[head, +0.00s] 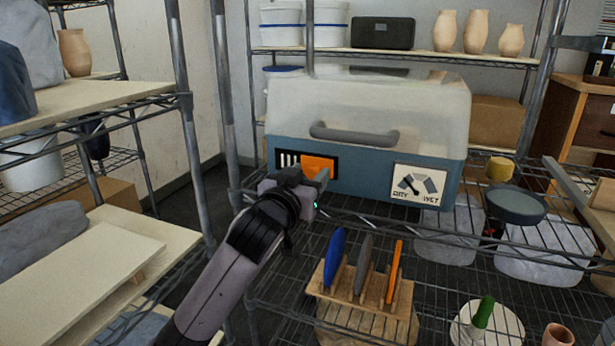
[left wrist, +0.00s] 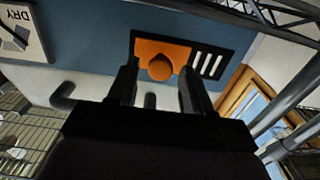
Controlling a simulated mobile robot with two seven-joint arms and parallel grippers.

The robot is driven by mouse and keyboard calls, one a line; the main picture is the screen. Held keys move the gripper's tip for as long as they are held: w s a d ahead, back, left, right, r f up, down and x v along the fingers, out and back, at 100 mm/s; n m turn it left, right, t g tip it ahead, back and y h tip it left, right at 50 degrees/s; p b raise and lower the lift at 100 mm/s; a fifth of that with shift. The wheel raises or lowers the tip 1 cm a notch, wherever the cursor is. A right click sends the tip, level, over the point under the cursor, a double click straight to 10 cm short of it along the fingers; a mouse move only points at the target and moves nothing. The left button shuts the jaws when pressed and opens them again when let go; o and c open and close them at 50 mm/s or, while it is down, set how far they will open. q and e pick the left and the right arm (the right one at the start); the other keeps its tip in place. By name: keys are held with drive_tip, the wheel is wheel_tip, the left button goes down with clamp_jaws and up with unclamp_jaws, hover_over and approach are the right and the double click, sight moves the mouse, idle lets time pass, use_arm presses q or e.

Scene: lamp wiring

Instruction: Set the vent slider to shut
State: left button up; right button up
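The vent slider is an orange plate (head: 319,164) on the blue front of a box with a whitish lid (head: 375,105). It sits in a black frame, with several pale vent slots (head: 288,159) showing to its left in the head view. In the left wrist view, which is turned over, the orange slider (left wrist: 161,55) has a round knob, and the slots (left wrist: 208,64) are on its right. My left gripper (head: 312,178) is just in front of the slider. Its fingers (left wrist: 157,80) are apart on either side of the knob; contact cannot be told. My right gripper is out of view.
A grey handle (head: 353,135) juts out above. Below stands a wooden rack (head: 365,300) with coloured discs. A shelf post (head: 226,110) rises close left of my arm.

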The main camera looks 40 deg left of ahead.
use_arm(q)
clamp_jaws()
drive_tip(key=a+p, duration=0.1)
drive_tip(key=a, duration=0.1)
drive_tip(key=s+a+p, duration=0.1)
drive_tip(key=a+p, duration=0.1)
drive_tip(key=a, duration=0.1)
drive_tip(key=shift+s+a, duration=0.2)
drive_tip(key=shift+a, duration=0.35)
drive_tip(key=shift+o, duration=1.2)
unclamp_jaws()
drive_tip(key=shift+s+a, duration=0.1)
drive_tip(key=v, duration=0.7)
